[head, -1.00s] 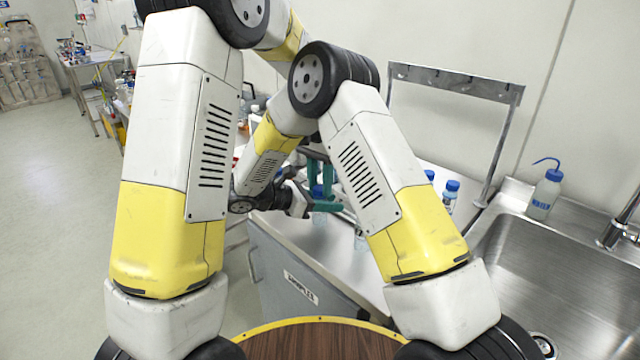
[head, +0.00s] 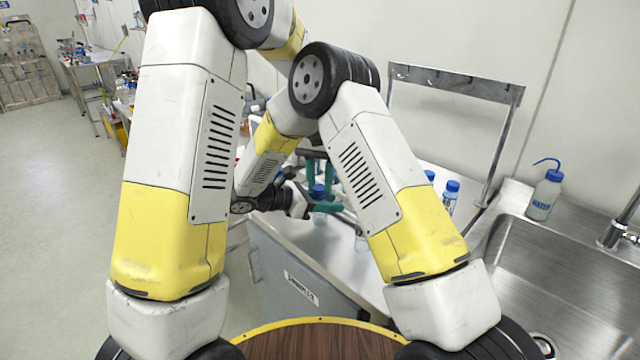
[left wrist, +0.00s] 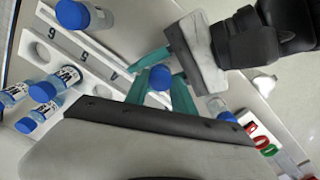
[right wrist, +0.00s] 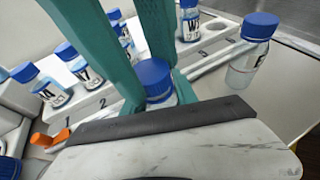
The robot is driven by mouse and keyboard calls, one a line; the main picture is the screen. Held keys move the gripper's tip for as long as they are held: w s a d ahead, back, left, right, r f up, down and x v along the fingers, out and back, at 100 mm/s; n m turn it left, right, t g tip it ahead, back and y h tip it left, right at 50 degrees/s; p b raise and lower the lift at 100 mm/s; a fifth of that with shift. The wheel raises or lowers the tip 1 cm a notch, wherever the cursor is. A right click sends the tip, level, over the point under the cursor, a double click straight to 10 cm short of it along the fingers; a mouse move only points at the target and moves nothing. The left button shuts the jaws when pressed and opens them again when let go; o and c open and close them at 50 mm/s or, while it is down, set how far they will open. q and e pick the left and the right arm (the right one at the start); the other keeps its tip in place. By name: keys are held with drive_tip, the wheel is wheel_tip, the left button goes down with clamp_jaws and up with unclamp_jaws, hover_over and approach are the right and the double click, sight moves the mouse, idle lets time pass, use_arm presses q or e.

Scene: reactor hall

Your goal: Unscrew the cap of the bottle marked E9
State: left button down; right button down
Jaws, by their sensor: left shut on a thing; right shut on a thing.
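The held bottle (right wrist: 160,99) has a blue cap (right wrist: 154,74) and a clear body. Its label is hidden, so I cannot read E9. My left gripper (left wrist: 161,86) comes down from above, its teal fingers on either side of the cap (left wrist: 159,76), shut on it. My right gripper (head: 324,207) reaches in from the side, lower down, and is shut on the bottle's body; its grip is mostly hidden in its own wrist view. In the head view the blue cap (head: 318,190) shows between the grippers. The bottle looks roughly upright, and the cap appears still on it.
A white numbered rack (left wrist: 62,42) with several blue-capped, labelled bottles stands close by. Another blue-capped bottle (right wrist: 249,62) stands apart at right in the right wrist view. A sink (head: 560,270) and a wash bottle (head: 545,195) are at right in the head view.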

sight(320, 187)
use_arm(q)
drive_tip(key=shift+r, duration=1)
drive_tip(key=shift+r, duration=2)
use_arm(e)
drive_tip(key=c, duration=0.9)
unclamp_jaws()
